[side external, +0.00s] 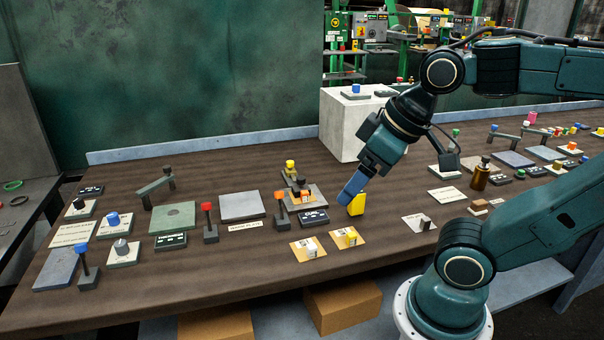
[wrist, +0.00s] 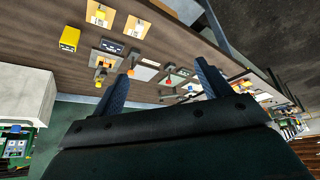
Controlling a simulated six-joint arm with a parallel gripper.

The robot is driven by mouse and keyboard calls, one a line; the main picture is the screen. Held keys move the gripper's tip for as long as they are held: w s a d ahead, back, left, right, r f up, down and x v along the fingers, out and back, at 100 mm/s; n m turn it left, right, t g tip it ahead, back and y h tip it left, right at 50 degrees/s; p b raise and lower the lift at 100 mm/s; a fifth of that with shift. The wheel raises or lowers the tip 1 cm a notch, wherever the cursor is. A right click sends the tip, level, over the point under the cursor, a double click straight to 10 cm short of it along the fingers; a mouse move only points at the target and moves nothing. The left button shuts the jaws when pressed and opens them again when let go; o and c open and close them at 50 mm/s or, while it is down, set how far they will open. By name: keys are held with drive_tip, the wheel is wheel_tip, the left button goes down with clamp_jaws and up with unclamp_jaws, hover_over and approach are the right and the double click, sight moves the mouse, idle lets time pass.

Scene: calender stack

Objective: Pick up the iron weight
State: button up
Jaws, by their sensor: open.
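My gripper (side external: 351,192) hangs above the middle of the brown table, its blue fingers pointing down and left. In the wrist view my gripper (wrist: 162,82) is open, with its two fingers apart and nothing between them. I cannot tell for sure which object is the iron weight. A small dark grey piece (side external: 426,223) on a pale card, right of my gripper, could be it. A yellow block (side external: 356,205) stands just below and right of the fingertips in the side view; it also shows in the wrist view (wrist: 70,38).
A brown bottle (side external: 480,176) stands right, and a pale block (side external: 352,128) behind. Small bare patches of tabletop lie between.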

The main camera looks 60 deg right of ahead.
drive_tip(key=w+d+r+n+g, duration=0.25)
drive_tip(key=w+d+n, duration=0.25)
drive_tip(key=w, duration=0.4)
drive_tip(key=n+g, duration=0.3)
drive_tip(key=n, duration=1)
hover_over(301, 177)
wheel_tip(301, 177, down, 12)
drive_tip(key=shift+f, duration=4.1)
drive_tip(key=shift+f, duration=0.1)
drive_tip(key=shift+a+f, duration=0.1)
drive_tip(key=shift+f, duration=2.4)
drive_tip(key=shift+c, duration=0.3)
